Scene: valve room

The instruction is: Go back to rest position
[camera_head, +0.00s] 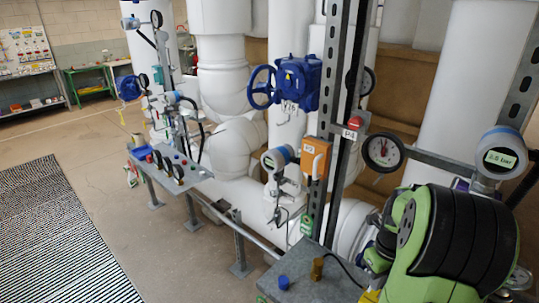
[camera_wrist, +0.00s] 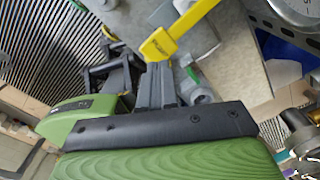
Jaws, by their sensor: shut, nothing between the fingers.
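My gripper (camera_wrist: 158,70) shows in the camera_wrist view as dark grey fingers close together beyond a green and black housing. The fingers are shut with nothing between them. A yellow lever-like part (camera_wrist: 180,32) lies right at the fingertips in the picture; I cannot tell whether they touch. In the camera_head view my green and black arm fills the lower right, over the near end of the grey bench (camera_head: 318,283). My fingers are hidden there. A bit of yellow (camera_head: 370,297) shows below the arm.
A black pressure gauge (camera_head: 383,153) and a digital gauge (camera_head: 500,155) stand close to my arm. A steel upright (camera_head: 335,110) carries an orange box (camera_head: 315,158). A blue handwheel valve (camera_head: 288,84) is on the white pipes behind. Open floor (camera_head: 110,185) lies to the left.

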